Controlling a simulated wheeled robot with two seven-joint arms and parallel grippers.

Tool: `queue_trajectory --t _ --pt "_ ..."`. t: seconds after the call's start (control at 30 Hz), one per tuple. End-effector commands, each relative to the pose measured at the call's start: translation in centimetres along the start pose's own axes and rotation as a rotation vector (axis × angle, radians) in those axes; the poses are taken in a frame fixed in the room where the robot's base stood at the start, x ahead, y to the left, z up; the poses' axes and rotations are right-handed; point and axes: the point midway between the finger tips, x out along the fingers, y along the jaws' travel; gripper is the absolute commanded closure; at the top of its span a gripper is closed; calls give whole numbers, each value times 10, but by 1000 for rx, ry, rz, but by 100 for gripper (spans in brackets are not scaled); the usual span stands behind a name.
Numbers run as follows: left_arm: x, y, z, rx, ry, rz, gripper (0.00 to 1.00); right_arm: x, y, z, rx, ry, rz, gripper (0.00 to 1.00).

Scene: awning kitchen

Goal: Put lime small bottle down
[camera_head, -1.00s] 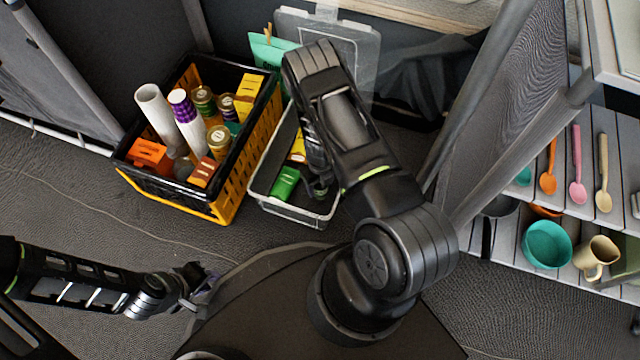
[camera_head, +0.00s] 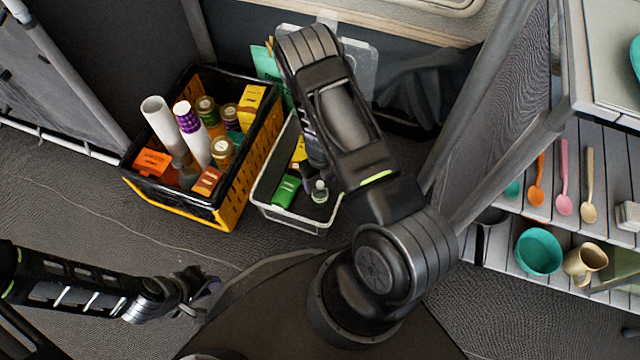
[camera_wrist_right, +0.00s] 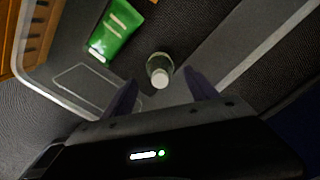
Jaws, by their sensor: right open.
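The small bottle (camera_head: 320,191), pale greenish with a white cap, stands in the front part of the grey bin (camera_head: 292,222). In the right wrist view the bottle (camera_wrist_right: 159,69) is just beyond my right gripper (camera_wrist_right: 160,85), whose two fingers are apart with the bottle lying ahead between them. I cannot tell whether the fingers touch it.
A green packet (camera_head: 285,191) lies left of the bottle in the bin, with a yellow item (camera_head: 299,150) behind. A black and yellow crate (camera_head: 233,185) full of bottles, cans and boxes stands to the left. Shelves with a teal bowl (camera_head: 539,251) and a beige mug (camera_head: 584,262) are at right.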

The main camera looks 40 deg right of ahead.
Motion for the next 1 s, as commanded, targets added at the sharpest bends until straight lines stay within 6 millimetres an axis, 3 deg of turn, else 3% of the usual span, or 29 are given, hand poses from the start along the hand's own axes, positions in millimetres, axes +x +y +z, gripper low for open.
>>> queue_trajectory --t 0.03,0.23,1.0 --pt "-9 3 0 0 -2 0 75 -15 0 1 -1 -1 0 33" --pt "-17 5 2 1 -10 0 75 -35 0 0 -1 0 0 33" --pt "-17 5 2 1 -10 0 75 -36 0 0 0 0 0 33"
